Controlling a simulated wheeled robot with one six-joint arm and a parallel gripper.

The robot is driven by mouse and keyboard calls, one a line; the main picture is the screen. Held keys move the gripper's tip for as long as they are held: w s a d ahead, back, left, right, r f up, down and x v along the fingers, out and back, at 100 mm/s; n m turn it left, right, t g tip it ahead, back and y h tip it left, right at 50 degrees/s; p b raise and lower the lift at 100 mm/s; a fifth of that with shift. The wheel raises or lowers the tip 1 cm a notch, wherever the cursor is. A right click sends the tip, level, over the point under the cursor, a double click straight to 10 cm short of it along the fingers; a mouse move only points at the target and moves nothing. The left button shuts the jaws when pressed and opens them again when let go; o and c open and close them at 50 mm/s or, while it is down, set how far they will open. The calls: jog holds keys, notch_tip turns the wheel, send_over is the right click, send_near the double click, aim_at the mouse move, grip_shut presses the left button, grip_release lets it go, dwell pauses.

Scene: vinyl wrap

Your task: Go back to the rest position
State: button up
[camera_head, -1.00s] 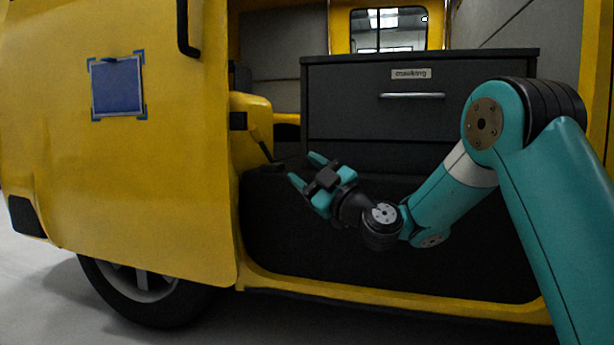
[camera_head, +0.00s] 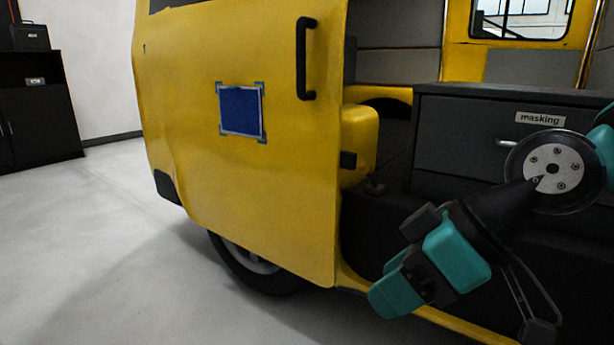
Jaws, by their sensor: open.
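My gripper (camera_head: 385,283) is at the lower right of the head view, in front of the vehicle's open doorway. Its teal fingers point down and left, and they are open, with nothing seen between them. My arm is folded in close at the right edge, and its upper links are cut off by the frame. No object touches the gripper.
A yellow vehicle (camera_head: 240,190) stands close ahead. A blue patch (camera_head: 241,110) with taped corners is on its side panel, left of a black handle (camera_head: 305,58). A dark drawer labelled "masking" (camera_head: 470,135) sits inside. Open floor (camera_head: 90,260) lies left; a black cabinet (camera_head: 38,120) stands behind.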

jog(key=s+d+r+m+g+h+p, duration=0.25)
jog(key=s+d+r+m+p, duration=0.2)
jog(key=s, duration=0.35)
notch_tip(320, 180, up, 36)
jog(key=p, duration=3.6)
jog(key=shift+d+h+p, duration=0.3)
jog(key=shift+h+p, duration=0.1)
jog(key=shift+h, duration=0.05)
jog(key=shift+r, duration=0.1)
